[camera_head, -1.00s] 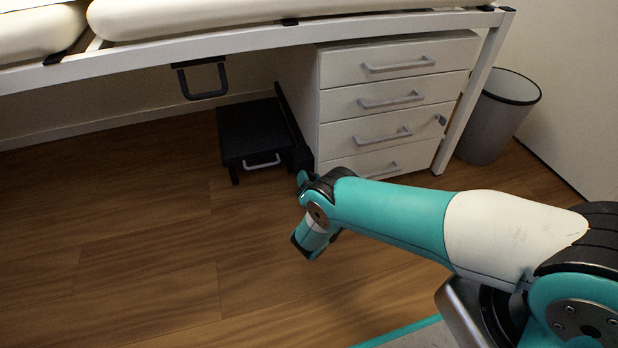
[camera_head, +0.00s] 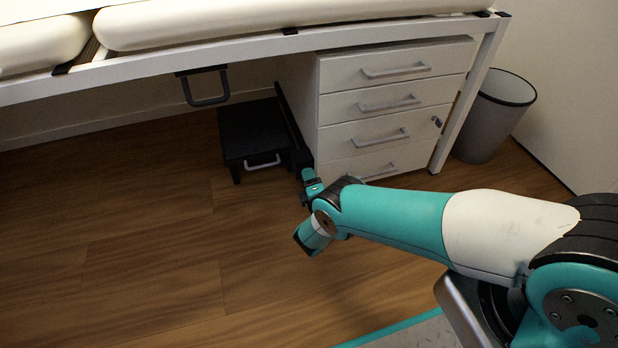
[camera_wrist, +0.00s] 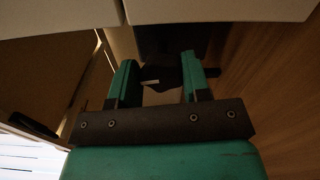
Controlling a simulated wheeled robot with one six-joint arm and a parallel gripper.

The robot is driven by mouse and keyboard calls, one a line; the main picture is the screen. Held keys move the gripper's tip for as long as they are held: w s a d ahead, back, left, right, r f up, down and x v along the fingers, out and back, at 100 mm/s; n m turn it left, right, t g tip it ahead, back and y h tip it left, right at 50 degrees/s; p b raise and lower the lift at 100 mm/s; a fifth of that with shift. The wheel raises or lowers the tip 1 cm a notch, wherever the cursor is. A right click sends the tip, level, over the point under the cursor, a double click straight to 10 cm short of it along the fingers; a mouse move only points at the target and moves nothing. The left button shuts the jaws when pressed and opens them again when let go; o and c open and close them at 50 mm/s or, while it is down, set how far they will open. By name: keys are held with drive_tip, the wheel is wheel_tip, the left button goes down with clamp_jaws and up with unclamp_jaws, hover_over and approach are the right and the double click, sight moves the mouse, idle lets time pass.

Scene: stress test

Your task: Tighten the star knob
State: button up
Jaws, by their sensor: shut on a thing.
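In the wrist view, the two teal fingers of my gripper (camera_wrist: 159,76) are on either side of a dark, pointed shape, the star knob (camera_wrist: 168,80). The gripper is shut on it. The knob's outline is hard to make out in the dark. In the head view, my gripper (camera_head: 307,176) is low by the front left corner of the drawer unit, beside the black step stool (camera_head: 246,131). The knob cannot be made out there.
A white drawer unit (camera_head: 385,78) with grey handles stands behind my gripper, under a white-framed bed (camera_head: 250,42). A grey bin (camera_head: 487,125) stands to its right. The wooden floor (camera_head: 130,240) at left is clear.

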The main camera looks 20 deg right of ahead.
drive_tip(key=shift+m, duration=0.6)
drive_tip(key=o, duration=0.9)
drive_tip(key=shift+p, duration=0.3)
drive_tip(key=shift+s+p, duration=4.9)
drive_tip(key=shift+s, duration=3.8)
